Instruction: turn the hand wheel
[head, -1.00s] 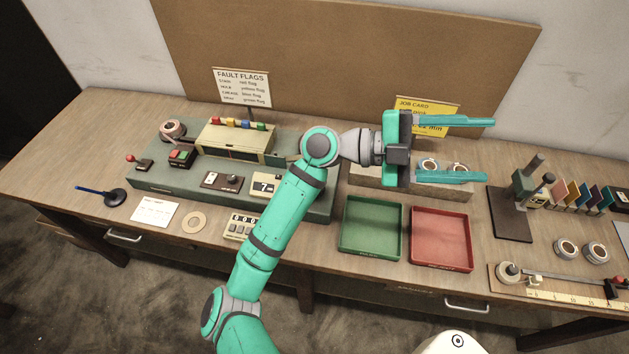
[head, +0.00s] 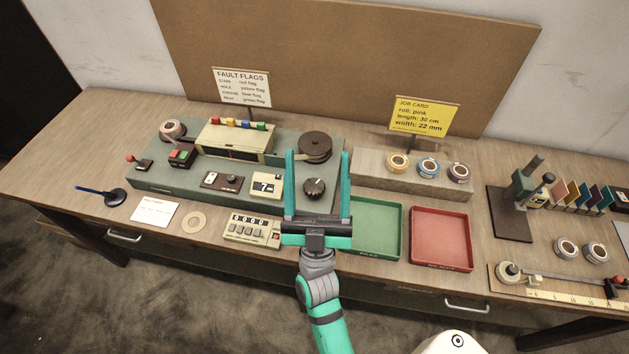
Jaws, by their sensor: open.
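A dark round knob (head: 315,188), which looks like the hand wheel, sits at the front right of the green-grey machine base (head: 205,185). A larger dark brown reel (head: 315,144) stands behind it. My gripper (head: 317,153) is open and empty, its two long teal fingers pointing toward the back of the bench. In the picture the knob shows between the fingers, and the fingertips flank the lower part of the reel. I cannot tell how high the fingers are above the base. No contact with the knob shows.
A counter box (head: 250,229) lies close to the left of my gripper. A green tray (head: 376,228) and a red tray (head: 441,238) are to the right. A wooden block (head: 385,178) with tape rolls stands behind them. A small dial box (head: 267,184) is left of the knob.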

